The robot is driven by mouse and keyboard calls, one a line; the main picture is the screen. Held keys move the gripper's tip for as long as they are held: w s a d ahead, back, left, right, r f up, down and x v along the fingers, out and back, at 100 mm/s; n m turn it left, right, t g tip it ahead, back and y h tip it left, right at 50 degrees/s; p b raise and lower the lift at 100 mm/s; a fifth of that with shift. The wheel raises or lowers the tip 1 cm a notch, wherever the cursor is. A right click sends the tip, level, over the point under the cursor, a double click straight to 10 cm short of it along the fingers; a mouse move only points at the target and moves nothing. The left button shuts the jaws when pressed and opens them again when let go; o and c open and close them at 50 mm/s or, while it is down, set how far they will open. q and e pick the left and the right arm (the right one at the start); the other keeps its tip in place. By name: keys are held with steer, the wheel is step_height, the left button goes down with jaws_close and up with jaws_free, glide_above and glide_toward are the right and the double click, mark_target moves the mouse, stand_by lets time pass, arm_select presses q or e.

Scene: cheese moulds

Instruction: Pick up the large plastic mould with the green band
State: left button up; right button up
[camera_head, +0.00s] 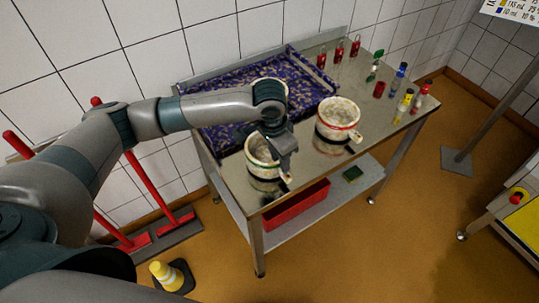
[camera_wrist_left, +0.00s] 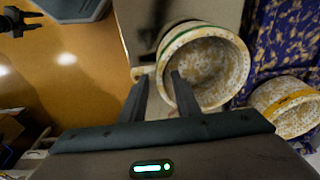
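The large cream mould with the green band (camera_wrist_left: 204,68) fills the upper middle of the left wrist view, its speckled open inside facing me. It also shows in the head view (camera_head: 260,163), partly behind my gripper, at the table's front edge. My left gripper (camera_wrist_left: 160,76) is open, its two fingers apart at the mould's near rim, by its handle. The right-hand finger overlaps the rim in the picture; I cannot tell whether it touches. A small dark gripper-like shape (camera_wrist_left: 18,20), seemingly my right gripper, shows at the top left of the wrist view.
A red-banded mould (camera_head: 338,122) stands to the right on the metal table (camera_head: 312,168). Small bottles (camera_head: 399,77) stand at the right end. A red crate (camera_head: 298,202) is on the shelf below.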

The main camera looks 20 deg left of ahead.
stand_by(0.4)
arm_select(q)
jaws_close()
stand_by(1.3)
